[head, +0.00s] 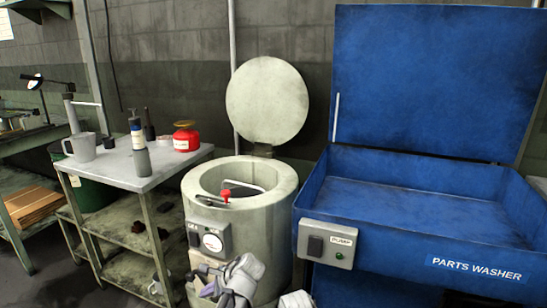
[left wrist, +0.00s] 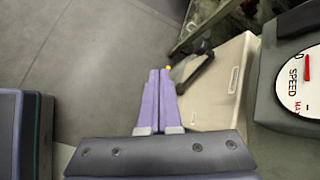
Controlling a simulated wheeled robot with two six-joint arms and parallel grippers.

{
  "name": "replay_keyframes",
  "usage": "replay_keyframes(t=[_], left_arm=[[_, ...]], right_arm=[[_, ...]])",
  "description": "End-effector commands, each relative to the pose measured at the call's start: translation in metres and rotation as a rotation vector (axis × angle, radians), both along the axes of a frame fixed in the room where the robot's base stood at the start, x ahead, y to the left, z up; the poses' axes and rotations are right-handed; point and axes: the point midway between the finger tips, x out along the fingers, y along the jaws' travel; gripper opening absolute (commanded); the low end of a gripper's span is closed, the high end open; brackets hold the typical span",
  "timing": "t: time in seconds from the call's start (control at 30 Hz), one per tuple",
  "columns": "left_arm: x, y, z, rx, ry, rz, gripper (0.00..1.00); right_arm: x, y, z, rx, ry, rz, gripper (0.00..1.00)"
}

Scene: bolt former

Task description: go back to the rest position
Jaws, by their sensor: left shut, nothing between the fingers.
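My left gripper (head: 207,291) is low in the head view, in front of the round pale drum machine (head: 255,215) and below its dial box. In the left wrist view its two purple fingers (left wrist: 160,72) lie together, shut with nothing between them. A box with a round SPEED dial (left wrist: 303,75) is close on the right of that view. The fingers point past a pale panel with a dark lever (left wrist: 197,70). A pale piece at the bottom edge of the head view may be part of my right arm; no right gripper can be made out.
The drum's round lid (head: 267,102) is raised. A blue parts washer (head: 420,195) stands on the right with its lid up. A bench (head: 150,178) on the left holds a grey mug (head: 83,147), bottles and a red can (head: 186,138). Bare floor (left wrist: 80,60) shows in the left wrist view.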

Motion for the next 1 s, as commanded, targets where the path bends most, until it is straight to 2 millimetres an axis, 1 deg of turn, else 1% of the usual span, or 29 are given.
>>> replay_keyframes(t=[0.03,0.1,0.2,0.4,0.7,0.73,0.8,1.0], left_arm=[[-0.02,0.004,-0.012,-0.108,-0.05,0.119,0.0],[-0.039,0.002,-0.026,-0.259,-0.116,0.297,0.0],[-0.059,-0.004,-0.04,-0.423,-0.182,0.519,0.0],[-0.086,-0.019,-0.054,-0.631,-0.245,0.85,0.0],[-0.114,-0.04,-0.06,-0.825,-0.277,1.243,0.0],[-0.117,-0.042,-0.06,-0.841,-0.277,1.281,0.0],[-0.119,-0.056,-0.06,-0.823,-0.256,1.244,0.0],[-0.133,-0.087,-0.06,-0.776,-0.211,1.159,0.0]], right_arm=[[0.0,0.0,0.0,0.0,0.0,0.0,0.5],[0.0,0.0,0.0,0.0,0.0,0.0,0.5],[0.0,0.0,0.0,0.0,0.0,0.0,0.5],[0.0,0.0,0.0,0.0,0.0,0.0,0.5],[0.0,0.0,0.0,0.0,0.0,0.0,0.5],[0.0,0.0,0.0,0.0,0.0,0.0,0.5],[0.0,0.0,0.0,0.0,0.0,0.0,0.5],[0.0,0.0,0.0,0.0,0.0,0.0,0.5]])
